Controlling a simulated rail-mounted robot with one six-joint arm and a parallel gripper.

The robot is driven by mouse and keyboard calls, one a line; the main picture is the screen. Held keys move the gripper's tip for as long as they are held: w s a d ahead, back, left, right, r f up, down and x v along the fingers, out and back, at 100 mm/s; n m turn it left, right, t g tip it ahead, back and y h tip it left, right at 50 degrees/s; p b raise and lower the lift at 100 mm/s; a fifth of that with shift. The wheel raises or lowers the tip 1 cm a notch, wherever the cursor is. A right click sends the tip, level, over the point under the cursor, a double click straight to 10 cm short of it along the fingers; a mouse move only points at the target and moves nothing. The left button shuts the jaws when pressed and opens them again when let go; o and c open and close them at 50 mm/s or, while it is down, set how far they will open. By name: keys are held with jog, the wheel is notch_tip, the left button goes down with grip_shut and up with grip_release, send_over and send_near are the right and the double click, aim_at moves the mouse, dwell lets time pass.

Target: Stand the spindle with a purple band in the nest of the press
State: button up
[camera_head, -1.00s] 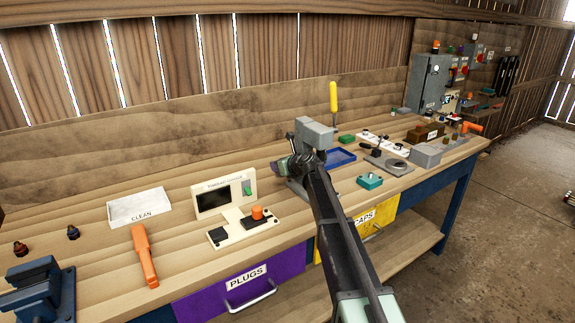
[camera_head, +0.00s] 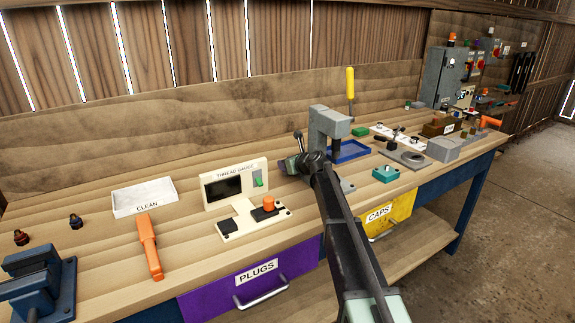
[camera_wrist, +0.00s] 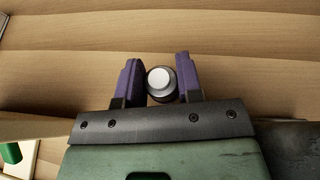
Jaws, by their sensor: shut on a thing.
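My gripper (camera_wrist: 157,60) has purple fingers shut on a spindle (camera_wrist: 161,77), seen end-on in the wrist view as a round grey top with a darker body below. No purple band on it shows from this angle. In the head view my gripper (camera_head: 288,165) is just left of the press, above the bench, and the held spindle cannot be made out. The press (camera_head: 328,122) is a grey frame with a yellow-handled lever (camera_head: 350,84). My arm hides much of its base, and I cannot see the nest.
The thread gauge (camera_head: 236,178) stands left of my gripper, with an orange knob piece on its front. The bench between the gauge and the clean tray (camera_head: 145,198) is partly clear.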

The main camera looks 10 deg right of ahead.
jog(key=shift+f, duration=0.25)
jog(key=o, duration=1)
jog(key=shift+r, duration=0.1)
jog(key=shift+r, duration=0.3)
jog(key=p+v, duration=0.5)
jog(key=v, duration=0.7)
jog(key=shift+f, duration=0.1)
jog(key=shift+o, duration=0.5)
jog(key=shift+f, duration=0.1)
